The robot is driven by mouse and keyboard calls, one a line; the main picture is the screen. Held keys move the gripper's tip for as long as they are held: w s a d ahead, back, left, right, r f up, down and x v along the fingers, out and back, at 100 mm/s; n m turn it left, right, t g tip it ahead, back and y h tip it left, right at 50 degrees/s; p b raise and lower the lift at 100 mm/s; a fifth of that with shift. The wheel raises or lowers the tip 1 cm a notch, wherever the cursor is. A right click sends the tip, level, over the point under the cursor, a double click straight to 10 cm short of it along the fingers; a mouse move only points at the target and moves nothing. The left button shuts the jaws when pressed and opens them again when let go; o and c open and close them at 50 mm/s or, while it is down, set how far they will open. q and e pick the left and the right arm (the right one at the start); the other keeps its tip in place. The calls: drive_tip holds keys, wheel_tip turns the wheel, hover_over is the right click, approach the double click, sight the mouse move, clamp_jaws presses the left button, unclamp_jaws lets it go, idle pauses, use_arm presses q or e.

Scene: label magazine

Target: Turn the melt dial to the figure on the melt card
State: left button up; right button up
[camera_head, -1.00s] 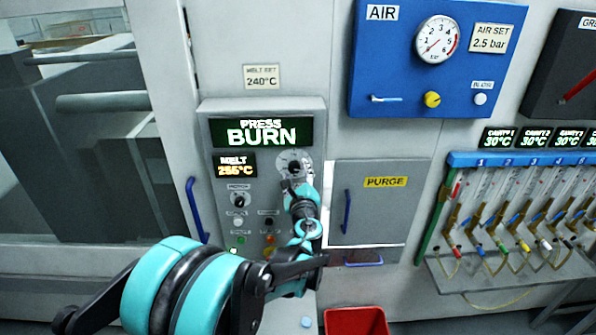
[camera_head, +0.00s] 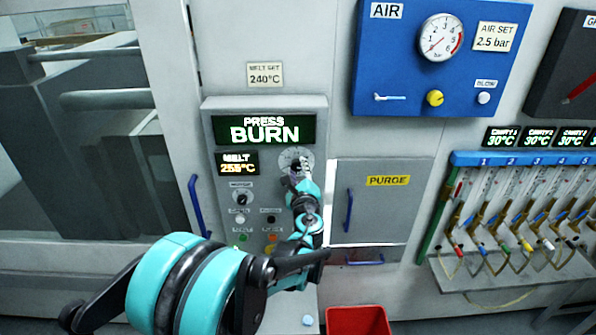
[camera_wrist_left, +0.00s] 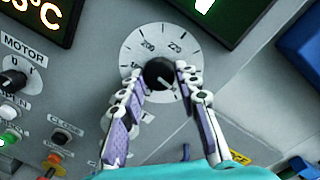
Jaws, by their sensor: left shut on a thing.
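The melt dial (camera_wrist_left: 160,74) is a black knob on a round white scale plate, seen in the left wrist view. My left gripper (camera_wrist_left: 161,82) has its two fingers on either side of the knob and is shut on it. In the head view the gripper (camera_head: 299,172) partly covers the dial plate (camera_head: 295,158). The melt card (camera_head: 264,75) above the panel reads 240°C. The melt display (camera_head: 237,163) reads about 255°C; its last digit is blurred. The press display (camera_head: 264,131) reads BURN. My right gripper is not in view.
Below the melt display are a motor knob (camera_head: 241,199) and several coloured buttons. A purge door (camera_head: 380,205) with a blue handle is right of the panel. A blue air panel (camera_head: 435,60) hangs above right. A red bin (camera_head: 358,321) stands below.

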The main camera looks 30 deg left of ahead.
use_arm(q)
drive_tip(key=n+b, duration=0.1)
drive_tip(key=n, duration=0.2)
drive_tip(key=shift+n, duration=0.3)
drive_tip(key=shift+r+n+h+b, duration=0.1)
drive_tip(key=shift+n+h+b, duration=0.25)
drive_tip(key=shift+n, duration=1.35)
drive_tip(key=o, duration=1.2)
drive_tip(key=shift+a, duration=0.1)
drive_tip(key=shift+c, duration=0.2)
drive_tip(key=v, duration=1.2)
drive_tip(key=shift+r, duration=0.15)
